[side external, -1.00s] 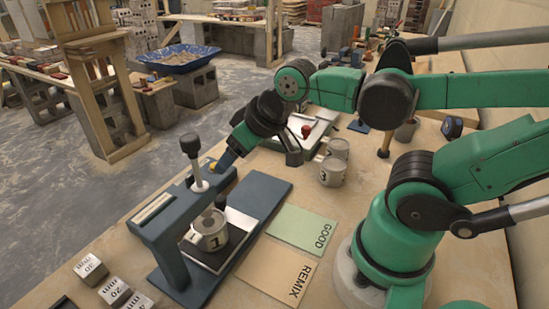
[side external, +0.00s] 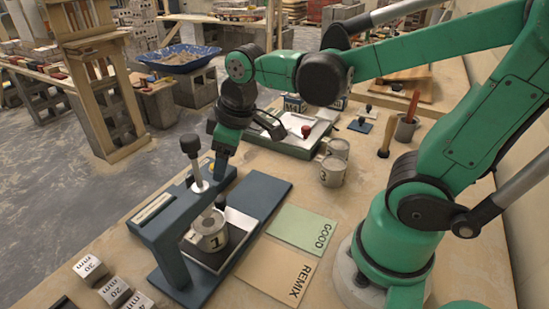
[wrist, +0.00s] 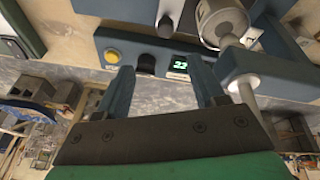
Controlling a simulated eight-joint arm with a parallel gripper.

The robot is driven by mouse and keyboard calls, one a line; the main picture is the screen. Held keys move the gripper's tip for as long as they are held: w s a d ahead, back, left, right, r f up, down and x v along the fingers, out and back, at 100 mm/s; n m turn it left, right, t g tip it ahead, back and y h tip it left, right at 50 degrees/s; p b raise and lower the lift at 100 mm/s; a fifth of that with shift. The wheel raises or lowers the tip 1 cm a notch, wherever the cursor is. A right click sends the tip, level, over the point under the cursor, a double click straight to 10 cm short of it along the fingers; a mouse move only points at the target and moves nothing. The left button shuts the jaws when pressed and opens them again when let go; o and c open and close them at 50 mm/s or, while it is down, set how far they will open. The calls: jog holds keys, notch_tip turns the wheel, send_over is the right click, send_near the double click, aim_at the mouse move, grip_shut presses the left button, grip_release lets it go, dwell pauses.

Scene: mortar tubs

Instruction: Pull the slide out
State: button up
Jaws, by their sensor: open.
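A blue-grey press (side external: 165,235) stands on the bench with a plunger rising through its top beam. Under the beam is the slide, a flat plate with a pale top (side external: 240,222) and a small black knob (side external: 220,201) at its far side. A metal cup marked 1 (side external: 209,232) stands on it; the cup also shows in the wrist view (wrist: 222,20). My gripper (side external: 217,172) points down beside the press head, beyond the cup.
A green GOOD card (side external: 302,228) and a tan REMIX card (side external: 273,270) lie right of the press. Other cups (side external: 332,172) stand behind them. A green-edged tray (side external: 285,140) lies farther back.

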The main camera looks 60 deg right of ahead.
aim_at(220, 198)
jog(key=f+n+g, duration=0.1)
jog(key=w+f+n+g, duration=0.1)
jog(key=n, duration=0.1)
jog(key=w+f+n+g, duration=0.1)
jog(key=shift+w+a+f, duration=0.1)
jog(key=shift+a+f, duration=0.1)
jog(key=shift+a, duration=0.1)
jog(key=shift+n+g, duration=0.3)
jog(key=shift+f, duration=2.9)
grip_shut()
